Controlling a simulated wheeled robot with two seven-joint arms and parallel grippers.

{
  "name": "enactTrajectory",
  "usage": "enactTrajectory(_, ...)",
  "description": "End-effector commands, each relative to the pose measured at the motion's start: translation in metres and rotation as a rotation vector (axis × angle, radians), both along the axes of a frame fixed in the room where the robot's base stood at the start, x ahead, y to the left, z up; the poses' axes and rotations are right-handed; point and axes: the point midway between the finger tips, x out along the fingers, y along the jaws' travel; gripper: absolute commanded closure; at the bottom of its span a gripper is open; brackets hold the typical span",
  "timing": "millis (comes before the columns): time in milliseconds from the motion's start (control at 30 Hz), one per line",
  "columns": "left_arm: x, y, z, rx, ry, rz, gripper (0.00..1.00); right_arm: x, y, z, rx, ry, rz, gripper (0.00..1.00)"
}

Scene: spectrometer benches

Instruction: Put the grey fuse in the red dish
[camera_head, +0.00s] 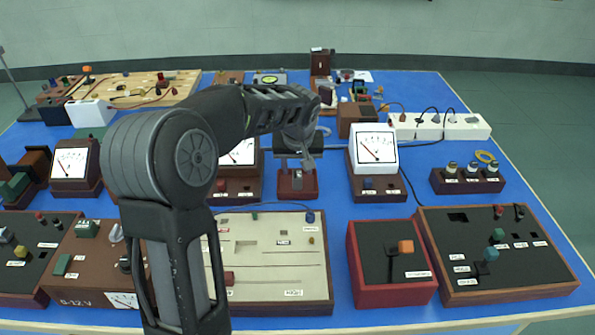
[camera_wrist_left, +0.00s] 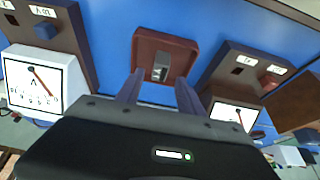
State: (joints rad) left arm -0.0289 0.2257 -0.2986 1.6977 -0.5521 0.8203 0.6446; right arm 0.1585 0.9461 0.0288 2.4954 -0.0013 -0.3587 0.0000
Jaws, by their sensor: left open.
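The red dish (camera_head: 284,191) stands on the blue bench near the middle, between two white-faced meters. In the left wrist view the dish (camera_wrist_left: 180,45) shows ahead of my fingers. A small grey piece, which looks like the grey fuse (camera_head: 297,180), is within the dish's outline; it also shows in the left wrist view (camera_wrist_left: 160,68). My left gripper (camera_head: 296,162) is just above the dish, pointing down. In the left wrist view its two fingers (camera_wrist_left: 159,92) are apart with nothing between them. My right gripper is out of view.
Meters on brown stands flank the dish, one left (camera_head: 240,155) and one right (camera_head: 375,147). A cream circuit board (camera_head: 270,265) and a red switch box (camera_head: 390,290) are in front. White sockets (camera_head: 440,127) stand at the back right. Some blue bench is bare before the dish.

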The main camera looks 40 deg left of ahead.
Motion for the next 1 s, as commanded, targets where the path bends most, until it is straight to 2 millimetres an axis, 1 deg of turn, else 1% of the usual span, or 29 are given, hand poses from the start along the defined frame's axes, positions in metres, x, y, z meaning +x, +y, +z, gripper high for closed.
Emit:
enactTrajectory(33,-0.002,-0.003,0.011,0.001,-0.005,-0.002,0.55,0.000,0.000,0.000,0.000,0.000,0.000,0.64)
enactTrajectory(200,-0.013,-0.012,0.045,0.001,-0.005,-0.002,0.55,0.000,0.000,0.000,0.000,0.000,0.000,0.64)
enactTrajectory(300,-0.019,-0.015,0.061,0.000,-0.004,-0.001,0.55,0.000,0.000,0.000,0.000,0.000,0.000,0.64)
enactTrajectory(400,-0.023,-0.019,0.073,0.000,-0.003,-0.001,0.55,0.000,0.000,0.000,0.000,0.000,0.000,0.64)
enactTrajectory(567,-0.026,-0.021,0.081,0.001,-0.001,0.000,0.55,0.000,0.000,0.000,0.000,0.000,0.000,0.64)
enactTrajectory(1000,-0.027,-0.020,0.081,0.000,0.000,0.000,0.55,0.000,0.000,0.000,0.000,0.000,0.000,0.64)
